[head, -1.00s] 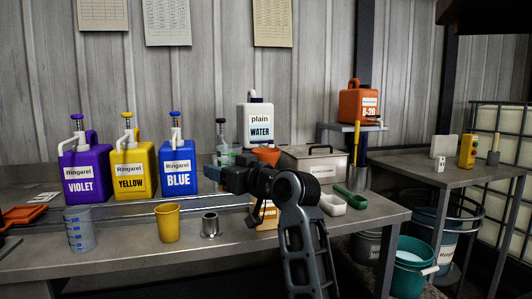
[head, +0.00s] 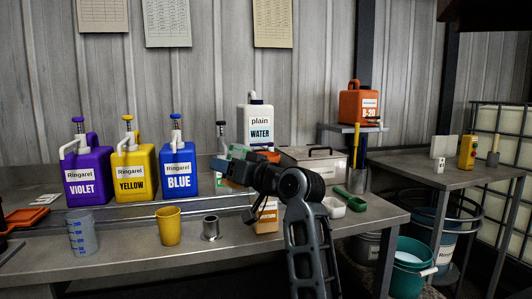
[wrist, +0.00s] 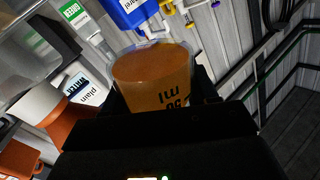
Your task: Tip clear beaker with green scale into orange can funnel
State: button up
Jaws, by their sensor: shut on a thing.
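My gripper (head: 232,170) is shut on a clear beaker, above the back of the table. In the wrist view the beaker (wrist: 155,85) holds amber-orange contents and shows dark scale marks. In the head view only a greenish part of the beaker (head: 238,151) shows above my gripper. The orange funnel (head: 268,155) is just right of the beaker, mostly hidden behind my arm. The can (head: 267,218) with an orange label is below it, also partly hidden by my arm. No stream is visible.
Violet (head: 88,178), yellow (head: 134,172) and blue (head: 178,170) pump jugs stand at the left. A plain water jug (head: 258,124) stands behind the funnel. A blue-scale beaker (head: 82,233), a yellow cup (head: 169,226) and a metal cup (head: 211,228) stand along the front.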

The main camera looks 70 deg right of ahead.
jog(key=shift+s+d+r+m+p, duration=0.15)
jog(key=shift+d+r+m+p, duration=0.2)
jog(key=shift+m, duration=1.35)
jog(key=r+p, duration=0.1)
jog(key=r, duration=0.1)
jog(key=r+p, duration=0.2)
jog(key=d+r+p, duration=0.1)
jog(key=r+p, duration=0.1)
jog(key=shift+s, duration=0.2)
jog(key=shift+d+f+m, duration=0.1)
jog(key=shift+m, duration=0.2)
jog(key=shift+r+m, duration=0.35)
jog(key=shift+m, duration=0.35)
jog(key=shift+f, duration=0.3)
jog(key=shift+m, duration=0.4)
jog(key=shift+f+m+b, duration=0.35)
jog(key=shift+m+b, duration=0.15)
jog(key=shift+m, duration=0.7)
jog(key=shift+f+m+p, duration=0.25)
jog(key=shift+m+p, duration=0.45)
jog(key=shift+m, duration=0.2)
